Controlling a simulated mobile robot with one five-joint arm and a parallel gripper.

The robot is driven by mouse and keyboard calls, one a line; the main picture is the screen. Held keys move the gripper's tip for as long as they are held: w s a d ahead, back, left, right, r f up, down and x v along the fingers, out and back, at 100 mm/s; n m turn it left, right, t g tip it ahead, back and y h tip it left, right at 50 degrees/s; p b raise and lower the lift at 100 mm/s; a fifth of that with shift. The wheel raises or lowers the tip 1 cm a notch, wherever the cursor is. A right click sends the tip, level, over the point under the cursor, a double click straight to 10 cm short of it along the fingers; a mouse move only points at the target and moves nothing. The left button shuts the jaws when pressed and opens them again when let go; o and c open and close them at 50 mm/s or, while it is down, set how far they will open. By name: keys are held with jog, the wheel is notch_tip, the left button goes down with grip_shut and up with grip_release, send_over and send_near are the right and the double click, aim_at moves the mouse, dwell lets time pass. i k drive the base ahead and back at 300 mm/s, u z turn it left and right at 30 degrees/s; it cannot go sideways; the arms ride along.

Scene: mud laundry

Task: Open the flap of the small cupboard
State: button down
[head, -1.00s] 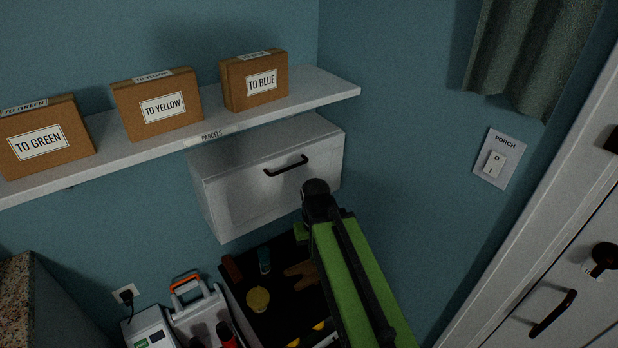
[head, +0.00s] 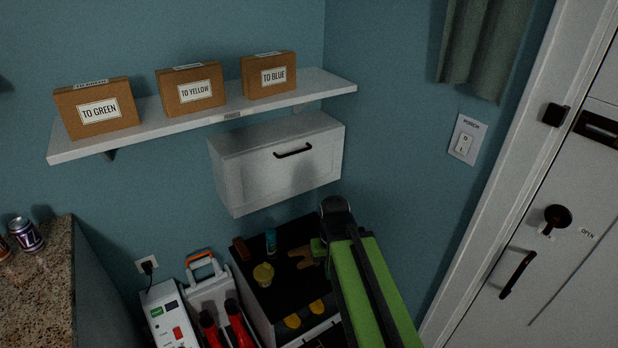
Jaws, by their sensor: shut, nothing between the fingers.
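The small cupboard (head: 232,180) is a white box on the blue wall, below the parcel shelf. Its front flap (head: 300,178) is closed, with a dark bar handle (head: 293,150) near its top edge. My green and black arm reaches up from the bottom right, and its dark rounded top lies just below the cupboard's lower right corner in the picture. My gripper's fingers do not show; the arm hides whatever is behind it. No contact between my arm and the flap or handle is visible.
A shelf (head: 135,140) above the cupboard holds three labelled boxes. Below stands a black-topped unit (head: 262,300) with small items, beside a white carrier (head: 207,290). A granite counter (head: 40,290) is at left. A white door (head: 560,250) and a porch switch (head: 465,140) are at right.

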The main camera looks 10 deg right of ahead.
aim_at(265, 176)
jog(key=u, duration=0.25)
jog(key=i, duration=0.6)
jog(key=u, duration=0.75)
jog(key=k, duration=0.8)
jog(key=u, duration=0.35)
jog(key=i, duration=0.95)
